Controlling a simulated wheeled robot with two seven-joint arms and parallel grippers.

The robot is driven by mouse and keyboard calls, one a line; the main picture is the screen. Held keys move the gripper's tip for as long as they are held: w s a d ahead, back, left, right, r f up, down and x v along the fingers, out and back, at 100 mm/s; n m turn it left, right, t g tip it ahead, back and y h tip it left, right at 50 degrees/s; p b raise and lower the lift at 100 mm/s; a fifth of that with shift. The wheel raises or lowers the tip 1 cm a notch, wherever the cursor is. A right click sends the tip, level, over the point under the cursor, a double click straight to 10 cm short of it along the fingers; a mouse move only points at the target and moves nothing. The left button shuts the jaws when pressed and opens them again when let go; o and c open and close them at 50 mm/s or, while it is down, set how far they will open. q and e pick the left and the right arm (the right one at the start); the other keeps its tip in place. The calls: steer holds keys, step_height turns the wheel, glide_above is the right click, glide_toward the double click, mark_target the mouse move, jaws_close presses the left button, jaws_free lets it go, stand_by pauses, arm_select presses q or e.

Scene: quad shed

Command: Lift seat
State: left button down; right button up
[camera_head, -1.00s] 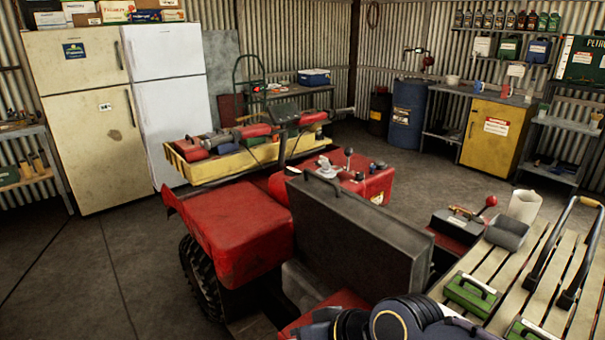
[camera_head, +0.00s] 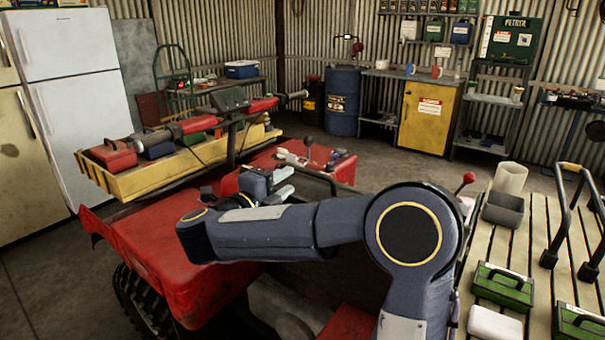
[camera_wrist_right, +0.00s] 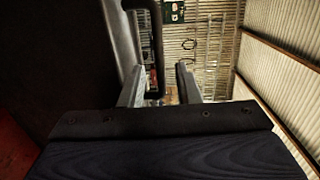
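The seat (camera_head: 325,182) is a dark grey panel, largely hidden behind my right arm in the head view. Only a bit of its top edge shows there. In the right wrist view its dark face and paler edge (camera_wrist_right: 119,40) fill the left side. A dark bar-like handle (camera_wrist_right: 154,60) runs between the two fingers of my right gripper (camera_wrist_right: 158,86). The fingers are apart, with a gap between the bar and the right finger. In the head view my right gripper (camera_head: 284,182) is at the seat's top edge. My left gripper is not in view.
Red bodywork (camera_head: 165,255) lies left of the seat, with a yellow tray (camera_head: 135,182) and handlebars beyond. A slatted bench (camera_head: 540,225) at the right holds green boxes (camera_head: 503,287) and a grey bin (camera_head: 503,209). Floor is clear toward the yellow cabinet (camera_head: 428,112).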

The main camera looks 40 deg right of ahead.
mark_target(305, 173)
steer(key=shift+g, duration=0.3)
steer(key=x, duration=0.4)
steer(key=p+x, duration=0.1)
steer(key=x, duration=0.2)
steer(key=shift+s+d+f, duration=0.1)
steer(key=shift+d, duration=0.35)
jaws_close()
steer(key=shift+g+y, duration=0.3)
steer(key=shift+y, duration=0.5)
steer(key=d+p, duration=0.1)
steer(key=d, duration=0.1)
steer(key=w+d+r+p, duration=0.1)
steer(key=p, duration=0.1)
steer(key=d+r+p, duration=0.1)
steer(key=d+p, duration=0.1)
steer(key=shift+w+d, duration=0.25)
steer(key=shift+d, duration=0.1)
steer(key=shift+w+d+f, duration=0.1)
steer(key=shift+d+f, duration=0.15)
steer(key=shift+d, duration=0.05)
